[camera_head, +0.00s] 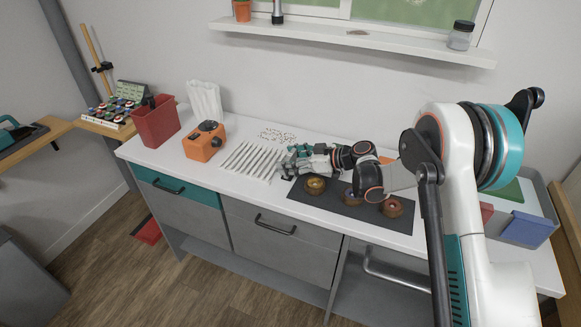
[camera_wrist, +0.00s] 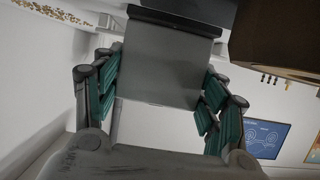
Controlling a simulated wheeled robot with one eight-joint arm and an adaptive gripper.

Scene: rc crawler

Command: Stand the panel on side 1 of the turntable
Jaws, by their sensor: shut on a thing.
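My gripper (camera_wrist: 160,98) is shut on a flat grey panel (camera_wrist: 160,62) with a dark band along its top edge. The teal finger pads press on its left and right sides. In the head view my gripper (camera_head: 292,158) is over the worktop, beside the row of white strips and left of the dark mat. The panel is mostly hidden there by my gripper and wrist. I cannot pick out a turntable with side marks in either view. A large brown rounded thing (camera_wrist: 285,38) is close by at the upper right of the wrist view.
A dark mat (camera_head: 345,207) holds round brown pots (camera_head: 316,185). White strips (camera_head: 252,160), small scattered bits (camera_head: 277,135), an orange box with a black knob (camera_head: 204,141) and a red bin (camera_head: 156,121) stand left. A grey tray (camera_head: 540,190) with a blue block (camera_head: 529,229) is right.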

